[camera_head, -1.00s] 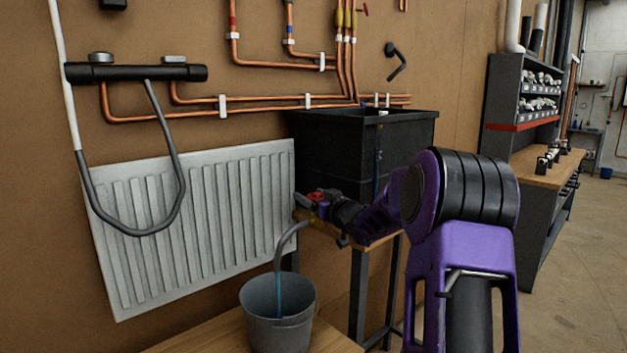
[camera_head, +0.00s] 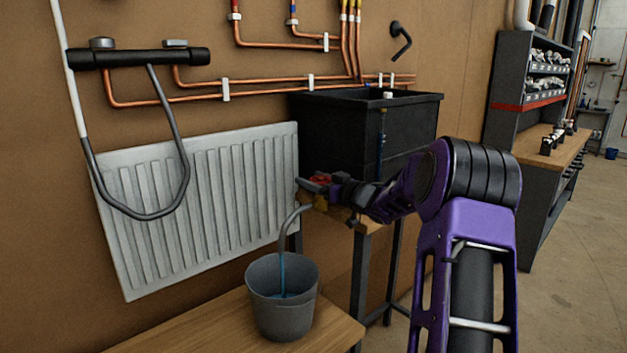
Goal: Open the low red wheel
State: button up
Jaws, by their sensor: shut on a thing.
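The low red wheel (camera_head: 321,178) is on a brass valve (camera_head: 320,201) at the lower right corner of the white radiator (camera_head: 205,195). My gripper (camera_head: 328,182) is at the wheel, with its fingers against it, and is shut on it. The fingers and wrist hide part of the wheel and valve. A grey hose (camera_head: 287,228) curves from the valve down into a grey bucket (camera_head: 282,312), and blue water shows at its outlet and in the bucket.
The bucket stands on a low wooden bench (camera_head: 190,326). A black tank (camera_head: 365,125) on a dark stand is behind my arm. Copper pipes (camera_head: 270,88) and a black bar with a grey hose are on the wall. Open floor lies at right.

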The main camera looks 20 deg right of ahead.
jog(key=o, duration=1.3)
jog(key=v, duration=1.7)
jog(key=shift+s+b, duration=0.15)
jog(key=shift+b, duration=0.2)
